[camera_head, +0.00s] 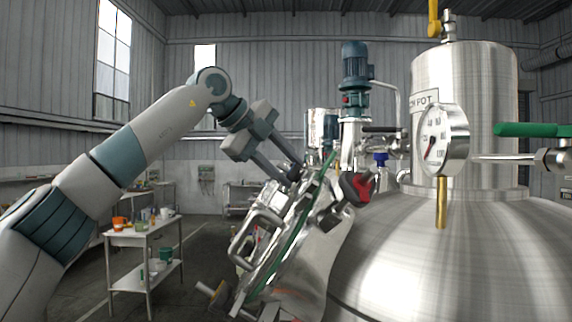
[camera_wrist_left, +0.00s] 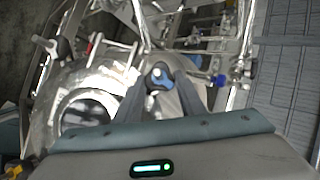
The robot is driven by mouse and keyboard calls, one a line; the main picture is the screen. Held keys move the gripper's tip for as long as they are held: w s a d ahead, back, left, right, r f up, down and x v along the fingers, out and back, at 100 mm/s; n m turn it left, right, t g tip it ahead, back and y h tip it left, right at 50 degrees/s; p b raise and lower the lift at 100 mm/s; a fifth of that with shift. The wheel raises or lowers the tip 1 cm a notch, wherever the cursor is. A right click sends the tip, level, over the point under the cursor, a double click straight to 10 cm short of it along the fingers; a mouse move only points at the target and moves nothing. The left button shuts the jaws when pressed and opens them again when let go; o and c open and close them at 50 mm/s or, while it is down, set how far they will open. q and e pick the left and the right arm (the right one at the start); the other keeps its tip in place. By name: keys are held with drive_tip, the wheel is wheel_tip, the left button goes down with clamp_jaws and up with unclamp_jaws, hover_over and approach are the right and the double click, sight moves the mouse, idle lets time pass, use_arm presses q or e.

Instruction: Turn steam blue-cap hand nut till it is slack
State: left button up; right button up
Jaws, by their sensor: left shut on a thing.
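In the head view my left gripper (camera_head: 287,176) reaches down from the upper left to the upper rim of the tilted steel lid (camera_head: 270,232). There the nut is a small dark shape, mostly hidden by the fingers. No label naming steam is readable at the nut. My right gripper is in neither view.
A red-and-black hand nut (camera_head: 357,187) stands right of the lid. A pressure gauge (camera_head: 442,139), a green-handled valve (camera_head: 530,130) and the large tank dome (camera_head: 470,250) fill the right. A blue motor (camera_head: 355,65) rises behind. A cart (camera_head: 143,238) stands at left on open floor.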

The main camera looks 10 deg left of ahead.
use_arm(q)
drive_tip(key=shift+n, duration=0.5)
drive_tip(key=shift+p, duration=0.3)
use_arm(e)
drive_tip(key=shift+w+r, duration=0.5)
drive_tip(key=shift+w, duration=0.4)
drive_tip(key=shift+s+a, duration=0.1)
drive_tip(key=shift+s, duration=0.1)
use_arm(q)
drive_tip(key=o, duration=1)
drive_tip(key=shift+w, duration=0.1)
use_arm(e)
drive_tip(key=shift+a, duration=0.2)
use_arm(q)
drive_tip(key=shift+o, duration=0.2)
drive_tip(key=b+v, duration=0.2)
drive_tip(key=v, duration=1.5)
drive_tip(key=shift+r+b, duration=0.3)
drive_tip(key=shift+r, duration=0.15)
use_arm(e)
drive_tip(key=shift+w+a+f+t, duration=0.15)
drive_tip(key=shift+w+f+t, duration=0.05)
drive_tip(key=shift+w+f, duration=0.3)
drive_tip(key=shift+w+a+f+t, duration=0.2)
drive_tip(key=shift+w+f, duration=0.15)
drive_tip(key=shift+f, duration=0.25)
